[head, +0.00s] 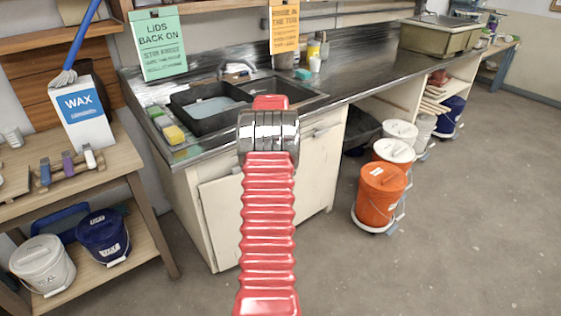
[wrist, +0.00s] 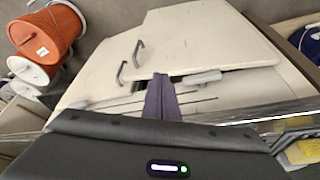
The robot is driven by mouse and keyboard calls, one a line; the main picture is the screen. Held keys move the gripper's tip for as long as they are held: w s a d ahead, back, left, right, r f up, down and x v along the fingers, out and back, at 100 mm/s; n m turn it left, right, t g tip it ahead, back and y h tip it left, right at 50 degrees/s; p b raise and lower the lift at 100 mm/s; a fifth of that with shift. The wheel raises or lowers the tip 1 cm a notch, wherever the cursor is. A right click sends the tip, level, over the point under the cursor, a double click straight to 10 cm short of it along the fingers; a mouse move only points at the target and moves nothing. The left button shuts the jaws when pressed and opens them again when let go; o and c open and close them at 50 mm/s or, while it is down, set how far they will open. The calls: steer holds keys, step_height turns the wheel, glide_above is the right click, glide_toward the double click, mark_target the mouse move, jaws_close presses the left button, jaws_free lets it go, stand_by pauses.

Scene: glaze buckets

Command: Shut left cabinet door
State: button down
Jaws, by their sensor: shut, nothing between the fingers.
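The left cabinet door (head: 218,218) is a cream panel under the sink counter, partly hidden behind my red arm in the head view. In the wrist view, which is turned about, the left door (wrist: 215,40) is the right-hand panel with a dark handle. It appears to stand slightly out from the right door (wrist: 105,75), so it looks ajar; how far I cannot tell. My gripper (wrist: 161,98) shows as narrow purple fingers, shut and empty, near the door's top edge and a grey drawer handle (wrist: 202,77). Contact is unclear. The head view hides the fingers.
An orange bucket (head: 381,195) and white buckets stand right of the cabinet. A wooden table (head: 105,165) at left holds a wax box (head: 85,115), with buckets on its lower shelf. The counter (head: 345,85) overhangs the doors.

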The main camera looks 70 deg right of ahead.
steer(key=w+a+r+n+t, duration=0.1)
steer(key=w+a+r, duration=0.45)
steer(key=a, duration=0.45)
steer(key=w+a+r+n, duration=0.2)
steer(key=w+a+r, duration=0.35)
steer(key=a, duration=0.45)
steer(key=w+a+r+n+t, duration=0.1)
steer(key=w+a+r, duration=0.45)
steer(key=a, duration=0.35)
steer(key=s+a+r+n+y, duration=0.1)
steer(key=a+r+n, duration=0.15)
steer(key=a, duration=0.75)
steer(key=a+r+n+y, duration=0.1)
steer(key=a+r, duration=0.2)
steer(key=a, duration=0.7)
steer(key=s+a+f+n+y, duration=0.1)
steer(key=s+a+f+n, duration=0.1)
steer(key=s+a, duration=0.6)
steer(key=s+a+f+n+t+y, duration=0.1)
steer(key=s+a+f+n, duration=0.1)
steer(key=s+a, duration=0.7)
steer(key=a, duration=0.8)
steer(key=shift+s, duration=0.3)
steer(key=shift+s+d+f+n, duration=0.1)
steer(key=shift+n, duration=0.15)
